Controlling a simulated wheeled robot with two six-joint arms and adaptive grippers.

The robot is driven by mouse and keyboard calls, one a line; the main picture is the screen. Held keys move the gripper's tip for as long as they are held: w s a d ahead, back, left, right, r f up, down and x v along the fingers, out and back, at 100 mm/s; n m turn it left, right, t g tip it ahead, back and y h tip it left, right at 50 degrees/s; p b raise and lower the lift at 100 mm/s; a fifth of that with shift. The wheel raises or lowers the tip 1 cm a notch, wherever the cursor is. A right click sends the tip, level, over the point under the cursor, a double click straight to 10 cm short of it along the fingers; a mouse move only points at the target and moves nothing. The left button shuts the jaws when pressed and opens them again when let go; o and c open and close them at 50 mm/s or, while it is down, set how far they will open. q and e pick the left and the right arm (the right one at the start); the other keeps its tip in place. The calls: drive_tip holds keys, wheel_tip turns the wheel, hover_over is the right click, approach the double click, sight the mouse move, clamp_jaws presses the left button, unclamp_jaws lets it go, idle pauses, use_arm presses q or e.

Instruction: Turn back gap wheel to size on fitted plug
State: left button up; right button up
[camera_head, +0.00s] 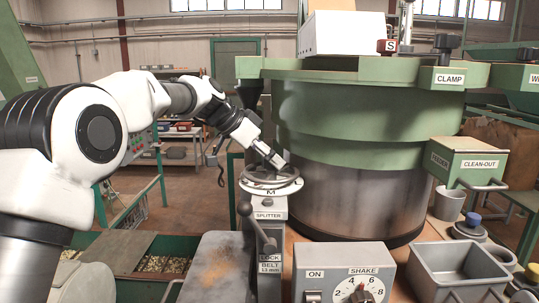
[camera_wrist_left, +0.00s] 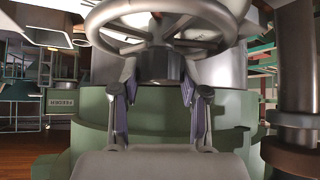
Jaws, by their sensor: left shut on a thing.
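A grey spoked handwheel (camera_head: 271,181) sits flat on top of a post marked SPLITTER, with a pale ring marked M (camera_head: 271,192) below it. In the left wrist view the wheel (camera_wrist_left: 165,20) fills the top of the picture. My left gripper (camera_head: 277,161) reaches down to the wheel from the upper left and is shut on it. Its two fingers also show in the left wrist view (camera_wrist_left: 158,85), either side of the grey part under the spokes. The exact contact is hard to see. I cannot make out a fitted plug. My right gripper is not in view.
A large green and steel drum (camera_head: 350,190) stands close behind the wheel. A lock lever (camera_head: 258,230) and a grey control box (camera_head: 343,270) with a SHAKE dial are in front. A grey bin (camera_head: 455,270) is at the right, nut trays (camera_head: 160,264) at the lower left.

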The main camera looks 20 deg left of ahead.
use_arm(q)
drive_tip(key=m+g+h+p, duration=0.1)
drive_tip(key=m+g, duration=0.1)
drive_tip(key=shift+w+m, duration=0.1)
drive_tip(key=shift+m, duration=0.3)
drive_tip(key=shift+f+m+g+h, duration=0.2)
drive_tip(key=shift+m+g+h, duration=0.3)
drive_tip(key=shift+m+g, duration=0.6)
drive_tip(key=shift+m, duration=0.5)
drive_tip(key=o, duration=1.1)
drive_tip(key=shift+d, duration=0.1)
drive_tip(key=shift+o, duration=0.2)
drive_tip(key=shift+d, duration=0.15)
drive_tip(key=shift+a+r, duration=0.15)
drive_tip(key=shift+a, duration=0.05)
drive_tip(key=shift+n, duration=0.3)
